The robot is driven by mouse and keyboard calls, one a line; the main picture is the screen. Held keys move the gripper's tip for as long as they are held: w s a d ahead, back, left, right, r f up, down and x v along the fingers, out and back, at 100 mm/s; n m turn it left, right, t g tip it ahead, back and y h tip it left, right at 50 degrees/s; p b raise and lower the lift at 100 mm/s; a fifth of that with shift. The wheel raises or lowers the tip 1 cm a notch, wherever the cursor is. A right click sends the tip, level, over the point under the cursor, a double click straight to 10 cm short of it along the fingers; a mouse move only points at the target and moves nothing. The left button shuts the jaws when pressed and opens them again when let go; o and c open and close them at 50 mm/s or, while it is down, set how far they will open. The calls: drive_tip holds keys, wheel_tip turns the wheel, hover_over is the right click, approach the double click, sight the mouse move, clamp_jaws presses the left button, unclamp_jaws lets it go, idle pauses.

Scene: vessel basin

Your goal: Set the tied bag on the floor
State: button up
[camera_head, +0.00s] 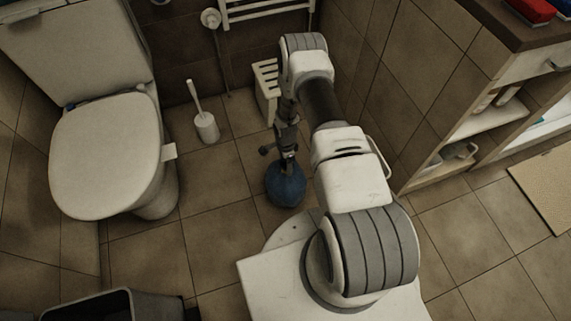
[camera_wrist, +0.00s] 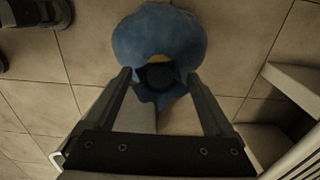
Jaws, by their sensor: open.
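The tied bag (camera_head: 287,188) is a round blue sack, low over the tiled floor in the head view. Whether its underside touches the floor is hard to tell. In the wrist view the bag (camera_wrist: 158,40) lies just beyond my fingertips, with its dark gathered neck between them and a blue flap toward me. My gripper (camera_head: 288,156) points down right above the bag. In the wrist view my gripper (camera_wrist: 159,76) has its two fingers apart, one on each side of the neck. The floor (camera_head: 225,238) is brown tile.
A toilet (camera_head: 105,150) stands at the left, with a toilet brush in its holder (camera_head: 206,127) beside it. A white slatted stool (camera_head: 266,85) is behind my arm. An open-topped dark bin (camera_head: 118,306) is at lower left, and a shelf unit (camera_head: 480,125) at right.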

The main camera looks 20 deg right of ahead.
wheel_tip(320, 180, up, 9)
drive_tip(key=p, duration=0.2)
drive_tip(key=shift+r+p, duration=0.1)
drive_tip(key=shift+p, duration=0.25)
drive_tip(key=w+a+r+n+t, duration=0.15)
drive_tip(key=r+n, duration=0.25)
drive_tip(key=r, duration=1.4)
drive_tip(key=w+r+n+t, duration=0.15)
drive_tip(key=r+n, duration=0.25)
drive_tip(key=r, duration=1.4)
drive_tip(key=s+a+r+n+t, duration=0.1)
drive_tip(key=s+r+n, duration=0.1)
drive_tip(key=s+r, duration=0.45)
drive_tip(key=s+a+r+n, duration=0.1)
drive_tip(key=s+r+n, duration=0.25)
drive_tip(key=r, duration=0.65)
drive_tip(key=s+a+r+n, duration=0.1)
drive_tip(key=s+r+n, duration=0.1)
drive_tip(key=s, duration=0.5)
drive_tip(key=s+a+r+n+t, duration=0.1)
drive_tip(key=s+r+n, duration=0.1)
drive_tip(key=s, duration=0.6)
drive_tip(key=shift+r+t, duration=0.3)
drive_tip(key=shift+r, duration=0.15)
drive_tip(key=shift+n, duration=0.25)
